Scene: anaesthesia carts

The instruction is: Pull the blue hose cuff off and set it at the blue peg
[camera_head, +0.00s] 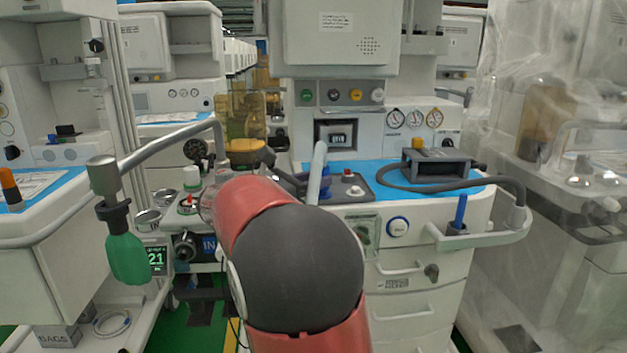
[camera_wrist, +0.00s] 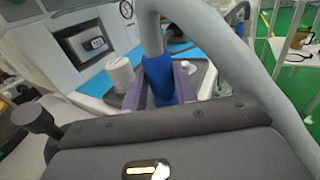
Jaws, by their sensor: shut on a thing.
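In the wrist view my gripper (camera_wrist: 159,92) is shut on the blue hose cuff (camera_wrist: 161,77), with one finger on each side of it. A thick grey hose (camera_wrist: 151,35) rises from the top of the cuff. The cuff's lower end is hidden behind my gripper, so I cannot tell whether it is still on a port. In the head view my arm covers most of the gripper, and the grey hose (camera_head: 316,170) stands up beside it. The blue peg (camera_head: 460,211) stands upright at the cart's right side, well to the right of my gripper.
A grey box (camera_head: 437,166) with a dark hose lies on the blue worktop at right. A curved rail (camera_head: 480,240) surrounds the peg's area. A green bag (camera_head: 127,257) hangs from a metal arm at left. A white canister (camera_wrist: 120,74) stands close beside my gripper.

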